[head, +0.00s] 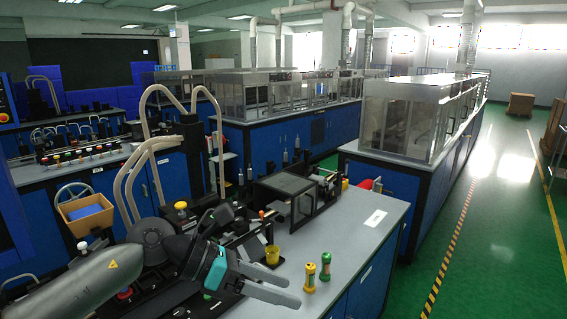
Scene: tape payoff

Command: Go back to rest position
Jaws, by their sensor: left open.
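My left arm comes in from the lower left. Its gripper (292,291) is over the near bench (352,262), with its two grey fingers apart and nothing visible between them. A yellow cup-like part (272,255) is behind the fingers. My right gripper is not in view.
A dark machine with a clear-sided box (290,195) stands on the bench behind the gripper. Pale curved hoses (125,180) rise at the left. The bench's right part is mostly clear. Green floor (490,230) with a striped line lies open at the right.

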